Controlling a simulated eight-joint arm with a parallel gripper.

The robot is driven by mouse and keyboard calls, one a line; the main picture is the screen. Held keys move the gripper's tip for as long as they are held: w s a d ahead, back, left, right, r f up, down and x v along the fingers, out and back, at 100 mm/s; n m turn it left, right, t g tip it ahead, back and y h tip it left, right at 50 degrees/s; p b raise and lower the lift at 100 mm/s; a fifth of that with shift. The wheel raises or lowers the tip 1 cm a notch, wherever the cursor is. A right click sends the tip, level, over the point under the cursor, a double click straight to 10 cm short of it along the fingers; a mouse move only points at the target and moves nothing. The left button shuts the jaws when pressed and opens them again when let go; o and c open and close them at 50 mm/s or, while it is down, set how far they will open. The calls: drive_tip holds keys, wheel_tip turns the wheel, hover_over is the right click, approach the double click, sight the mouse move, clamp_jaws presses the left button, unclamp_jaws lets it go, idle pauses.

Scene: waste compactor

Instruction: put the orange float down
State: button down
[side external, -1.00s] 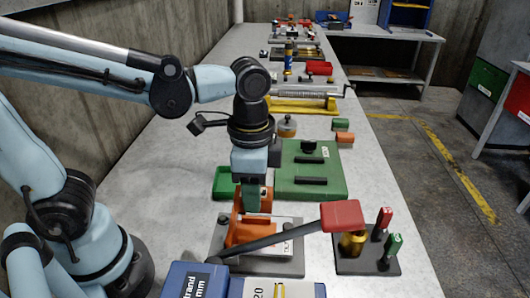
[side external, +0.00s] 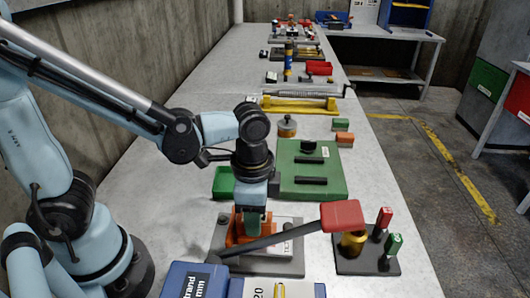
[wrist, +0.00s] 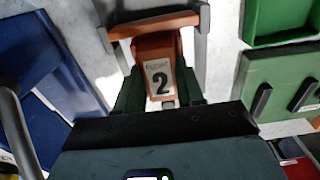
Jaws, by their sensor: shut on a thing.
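The orange float (wrist: 155,48) shows in the wrist view with a white label reading 2. My gripper (wrist: 160,92) is shut on it, with a green finger on each side. An orange crossbar is at its far end; I cannot tell whether it belongs to the float. In the side view my gripper (side external: 254,218) points straight down over the grey plate (side external: 285,262), low among orange parts. The fingers and the lever hide much of the float there, and I cannot tell whether its underside touches the plate.
A lever with a red head (side external: 342,215) crosses in front of the plate. A green open tray (side external: 223,182) and a green box (side external: 312,175) are behind. A stand with red and green handles (side external: 367,258) is at right. Blue boxes (side external: 195,280) are in front.

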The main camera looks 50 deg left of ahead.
drive_tip(key=shift+f, duration=0.15)
drive_tip(key=shift+f, duration=0.35)
drive_tip(key=shift+f, duration=0.1)
drive_tip(key=c, duration=0.7)
unclamp_jaws()
wheel_tip(320, 180, up, 13)
drive_tip(key=w+a+f+n+t, duration=0.1)
drive_tip(key=a+f+n+t, duration=0.1)
drive_tip(key=a+n+t, duration=0.1)
drive_tip(key=w+a+f+n+t, duration=0.2)
drive_tip(key=a+n+t, duration=0.2)
drive_tip(key=a+n, duration=0.2)
drive_tip(key=shift+a, duration=0.8)
drive_tip(key=shift+f, duration=0.1)
